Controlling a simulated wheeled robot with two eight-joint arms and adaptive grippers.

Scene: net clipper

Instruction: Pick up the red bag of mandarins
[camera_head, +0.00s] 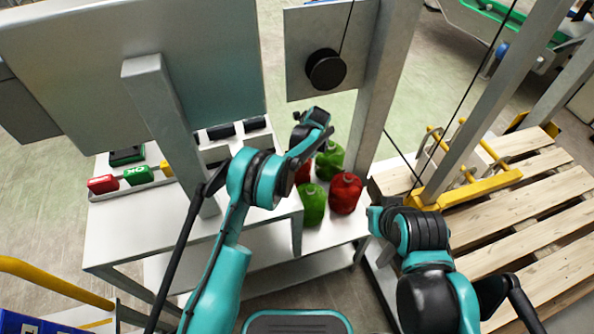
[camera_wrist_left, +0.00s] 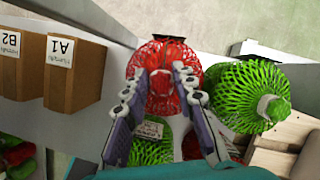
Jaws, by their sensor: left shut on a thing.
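In the left wrist view my left gripper (camera_wrist_left: 163,76) is shut on a red net bag of mandarins (camera_wrist_left: 162,92), with one finger on each side of it. In the head view part of a red bag (camera_head: 303,173) shows beside my left wrist, which hides the rest of it and the fingertips. Another red bag (camera_head: 345,193) stands to its right. A green bag (camera_head: 330,159) stands behind and another green bag (camera_head: 312,204) in front.
The bags stand on a white table (camera_head: 330,235) beside a grey post (camera_head: 375,100). Two brown boxes (camera_wrist_left: 70,72) stand at the left in the wrist view. A wooden pallet (camera_head: 540,215) with a yellow frame lies to the right. Red and green blocks (camera_head: 138,175) sit at the left.

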